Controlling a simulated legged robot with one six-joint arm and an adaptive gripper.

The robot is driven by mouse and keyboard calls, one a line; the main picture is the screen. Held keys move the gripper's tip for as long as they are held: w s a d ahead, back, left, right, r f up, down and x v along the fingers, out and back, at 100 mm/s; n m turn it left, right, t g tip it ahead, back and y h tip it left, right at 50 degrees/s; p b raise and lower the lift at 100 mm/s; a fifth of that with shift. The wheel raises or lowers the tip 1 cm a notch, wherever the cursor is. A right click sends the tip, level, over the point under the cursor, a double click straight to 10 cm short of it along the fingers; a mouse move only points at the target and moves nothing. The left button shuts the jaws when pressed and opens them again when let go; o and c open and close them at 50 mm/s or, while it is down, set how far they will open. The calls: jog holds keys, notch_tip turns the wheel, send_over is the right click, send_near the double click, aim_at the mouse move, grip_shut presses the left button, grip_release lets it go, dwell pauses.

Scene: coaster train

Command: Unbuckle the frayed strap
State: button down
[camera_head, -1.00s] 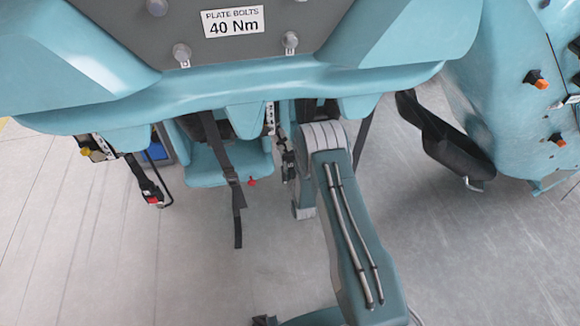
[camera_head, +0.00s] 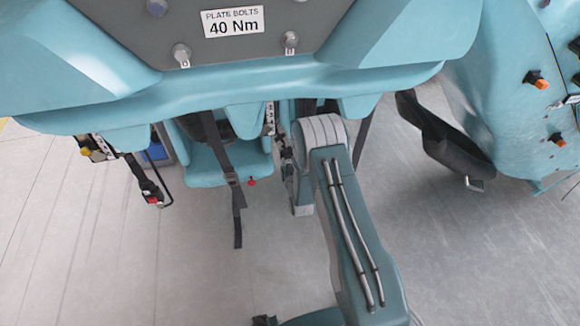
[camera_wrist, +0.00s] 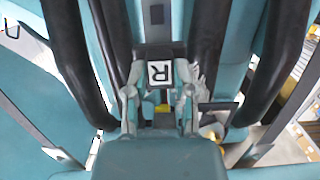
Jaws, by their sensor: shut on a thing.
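In the wrist view, my gripper (camera_wrist: 159,100) is shut on a black buckle (camera_wrist: 159,52) with a white R label. A grey strap (camera_wrist: 151,14) runs up from the buckle between black padded bars. A small yellow part (camera_wrist: 162,108) shows between the fingers. I cannot see fraying on this strap. In the head view, my gripper is mostly hidden behind my arm and the seat edge. A dark strap (camera_head: 238,205) hangs loose in front of a teal seat (camera_head: 205,170). A buckle with a red button (camera_head: 152,198) hangs at the left.
A teal seat-back with a grey plate (camera_head: 150,40) and a "40 Nm" label (camera_head: 234,22) overhangs the top. Another teal car part with orange knobs (camera_head: 537,79) and a black padded bar (camera_head: 440,135) stands at the right. The grey floor (camera_head: 90,260) is clear at the lower left.

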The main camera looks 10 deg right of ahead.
jog(key=a, duration=0.9)
jog(key=shift+s+a, duration=0.2)
jog(key=shift+s, duration=0.1)
dwell(0.7)
dwell(1.2)
notch_tip(320, 180, down, 13)
jog(key=c, duration=0.8)
grip_release()
jog(key=shift+f, duration=0.35)
jog(key=o, duration=0.4)
jog(key=shift+s, duration=0.15)
jog(key=s, duration=0.4)
jog(key=s+r, duration=0.1)
jog(key=s, duration=0.6)
jog(key=shift+s+r, duration=0.25)
jog(key=shift+s, duration=0.05)
